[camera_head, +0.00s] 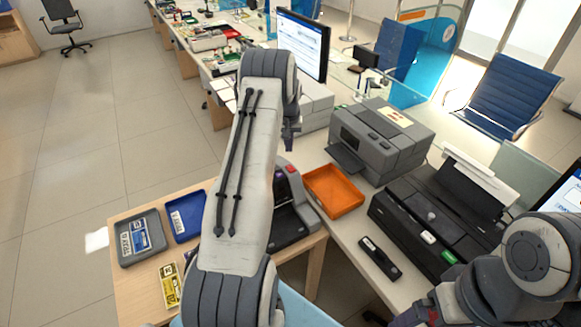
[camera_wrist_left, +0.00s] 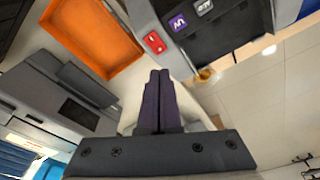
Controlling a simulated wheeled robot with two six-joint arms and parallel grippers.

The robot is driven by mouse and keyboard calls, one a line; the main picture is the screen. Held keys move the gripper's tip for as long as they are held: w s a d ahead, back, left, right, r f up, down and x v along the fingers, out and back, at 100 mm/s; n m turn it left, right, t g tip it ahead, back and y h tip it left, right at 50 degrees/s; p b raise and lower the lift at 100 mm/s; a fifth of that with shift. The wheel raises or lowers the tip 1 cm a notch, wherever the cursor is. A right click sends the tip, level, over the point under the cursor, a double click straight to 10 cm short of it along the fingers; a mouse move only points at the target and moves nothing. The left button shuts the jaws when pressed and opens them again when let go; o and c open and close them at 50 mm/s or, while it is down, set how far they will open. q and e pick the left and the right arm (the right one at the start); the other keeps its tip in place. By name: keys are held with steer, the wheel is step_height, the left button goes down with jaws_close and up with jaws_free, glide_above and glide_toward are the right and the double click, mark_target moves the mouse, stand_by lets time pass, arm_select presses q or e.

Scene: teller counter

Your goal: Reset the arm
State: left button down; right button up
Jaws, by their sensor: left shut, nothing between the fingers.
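My left arm (camera_head: 245,170) rises through the middle of the head view, its far end bent over the counter. My left gripper (camera_head: 290,138) shows only in part there, dark and small beside the arm's far end. In the left wrist view its two dark purple fingers (camera_wrist_left: 158,78) are together and empty, above the counter between the orange tray (camera_wrist_left: 92,38) and the dark device with a red button (camera_wrist_left: 155,42). My right arm (camera_head: 535,255) is folded at the lower right; its fingers do not show.
The orange tray (camera_head: 334,192) lies on the counter. A grey printer (camera_head: 382,138) and a black printer (camera_head: 415,220) stand to its right. A monitor (camera_head: 303,45) is behind. A grey tray (camera_head: 125,258) and blue tray (camera_head: 185,226) lie on the wooden table. Open floor is left.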

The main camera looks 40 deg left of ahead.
stand_by(0.3)
arm_select(q)
steer(key=d+r+m+h+b, duration=0.15)
steer(key=d+r, duration=0.25)
steer(key=d, duration=0.6)
steer(key=d+r+m+y+b, duration=0.1)
steer(key=d+r+m, duration=0.2)
steer(key=d, duration=0.8)
steer(key=s+d+r+m+h+b, duration=0.1)
steer(key=s+d+r+m, duration=0.1)
steer(key=s+d, duration=0.4)
steer(key=s+d+r+m+b, duration=0.1)
steer(key=s+d+r+m, duration=0.15)
steer(key=s+d, duration=0.45)
steer(key=s+d+m+b, duration=0.1)
steer(key=s+d+m, duration=0.2)
steer(key=s, duration=0.8)
steer(key=s+d+f+m+g+b, duration=0.1)
steer(key=s+d, duration=0.5)
steer(key=s, duration=0.6)
steer(key=shift+m+h+b, duration=0.35)
steer(key=shift+m+b, duration=0.1)
steer(key=shift+m, duration=0.45)
steer(key=shift+f, duration=0.1)
